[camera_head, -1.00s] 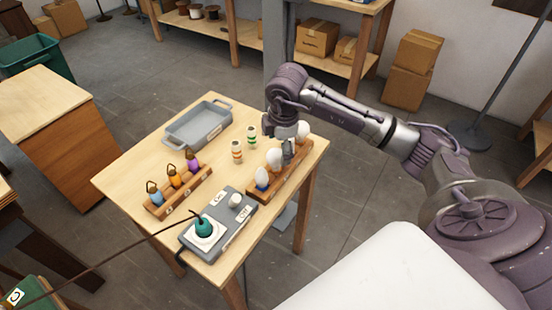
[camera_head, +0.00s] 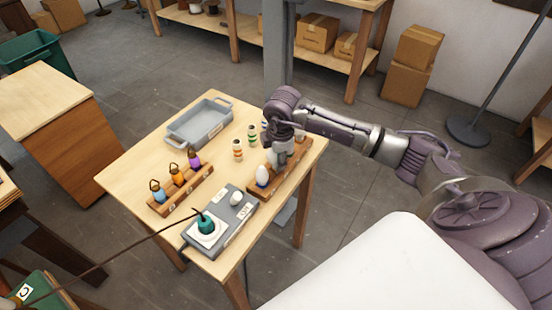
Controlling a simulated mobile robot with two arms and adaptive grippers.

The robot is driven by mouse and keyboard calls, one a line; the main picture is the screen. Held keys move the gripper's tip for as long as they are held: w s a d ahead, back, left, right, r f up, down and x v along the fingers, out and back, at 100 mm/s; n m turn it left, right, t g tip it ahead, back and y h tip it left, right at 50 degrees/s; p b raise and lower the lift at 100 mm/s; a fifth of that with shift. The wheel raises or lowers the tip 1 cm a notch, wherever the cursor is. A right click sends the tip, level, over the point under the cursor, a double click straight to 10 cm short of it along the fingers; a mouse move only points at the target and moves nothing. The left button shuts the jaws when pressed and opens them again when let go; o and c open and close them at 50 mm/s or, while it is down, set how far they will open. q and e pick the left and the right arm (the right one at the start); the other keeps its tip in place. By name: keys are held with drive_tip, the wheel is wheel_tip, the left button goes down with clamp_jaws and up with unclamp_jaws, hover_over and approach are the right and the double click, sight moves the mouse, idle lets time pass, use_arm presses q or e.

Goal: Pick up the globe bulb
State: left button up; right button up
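A wooden bulb rack (camera_head: 292,176) lies along the right side of the small table. An egg-shaped white bulb (camera_head: 262,176) stands at its near end. A rounder white bulb (camera_head: 271,157) stands behind it, partly covered by my gripper; I cannot tell for certain which bulb is the globe. My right gripper (camera_head: 281,160) points down over the middle of the rack, right at the rounder bulb. Its fingers are too small and blurred to show whether they are open or closed on it. My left gripper is out of view.
On the table (camera_head: 130,177) are a grey tray (camera_head: 198,135), a wooden holder (camera_head: 185,194) with coloured pieces, small striped pieces (camera_head: 238,150) and a grey box (camera_head: 228,222) with a green plug. A dark cord crosses the near left. The tabletop's middle is clear.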

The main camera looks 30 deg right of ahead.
drive_tip(key=c, duration=0.3)
drive_tip(key=shift+r, duration=0.15)
